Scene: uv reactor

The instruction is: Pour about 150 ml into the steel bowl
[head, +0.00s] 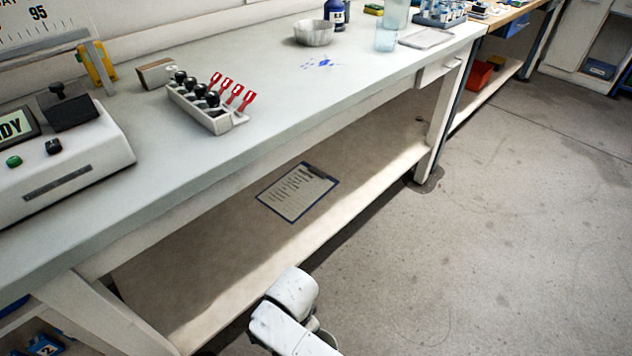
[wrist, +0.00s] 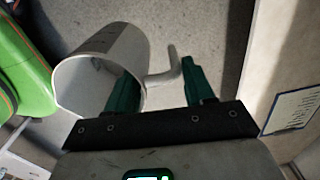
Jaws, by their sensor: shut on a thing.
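The steel bowl (head: 314,33) stands on the far part of the bench top in the head view, near the wall. My gripper (wrist: 160,85) shows in the wrist view, its two green fingers on either side of the handle of a pale grey jug (wrist: 95,55). It is shut on the jug. The jug's open mouth faces the lower left of that view; I cannot see any liquid in it. The gripper and the jug are not in the head view, so they are apart from the bowl.
A dark blue bottle (head: 335,13) stands behind the bowl, and a clear beaker (head: 386,39) to its right. Blue marks (head: 322,63) lie in front of it. A switch rack (head: 207,108) with red tags sits nearer on the bench. A clipboard (head: 297,191) lies on the lower shelf.

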